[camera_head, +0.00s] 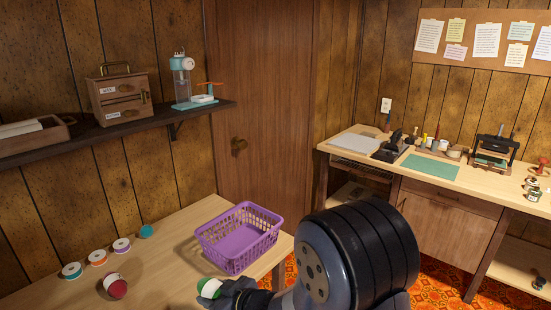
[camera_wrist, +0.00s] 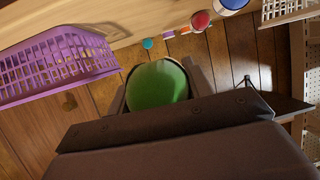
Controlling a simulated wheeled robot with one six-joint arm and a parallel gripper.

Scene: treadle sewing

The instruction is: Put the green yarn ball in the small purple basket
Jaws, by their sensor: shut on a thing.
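The green yarn ball (camera_head: 208,289) has a pale band and shows in the head view at the bottom centre. It also fills the middle of the wrist view (camera_wrist: 157,84). My gripper (camera_head: 222,292) is shut on it, with a finger on each side. The small purple basket (camera_head: 238,239) stands upright on the table, just beyond the ball, and looks empty. In the wrist view the basket (camera_wrist: 52,66) is at the left, apart from the ball. My arm hides the table's near right part in the head view.
A wall shelf (camera_head: 105,130) with a small drawer box is above. A workbench (camera_head: 440,180) stands at the right.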

